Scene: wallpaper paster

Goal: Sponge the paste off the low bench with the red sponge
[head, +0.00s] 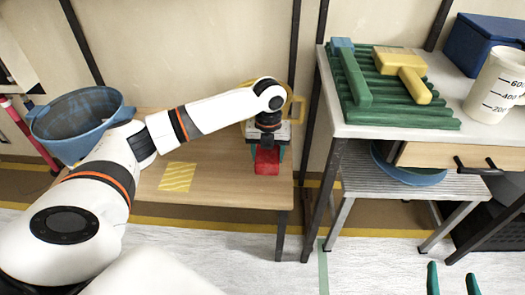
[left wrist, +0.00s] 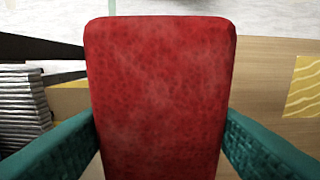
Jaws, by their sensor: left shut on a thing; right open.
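The red sponge (head: 267,162) is in my left gripper (head: 267,150), over the right part of the low wooden bench (head: 225,187). In the left wrist view the sponge (left wrist: 160,95) fills the middle, between the two green fingers. I cannot tell whether the sponge touches the bench top. A yellow striped patch of paste (head: 177,177) lies on the bench to the left of the sponge. Part of the patch (left wrist: 305,88) shows at the right edge of the left wrist view. My right gripper (head: 452,283) is open and empty at the bottom right of the head view.
A blue bucket (head: 85,118) stands at the bench's left end, partly behind my left arm. A yellow object (head: 297,108) is behind the gripper. To the right, a table (head: 345,118) carries a green rack (head: 400,115) with tools and a measuring cup (head: 497,85).

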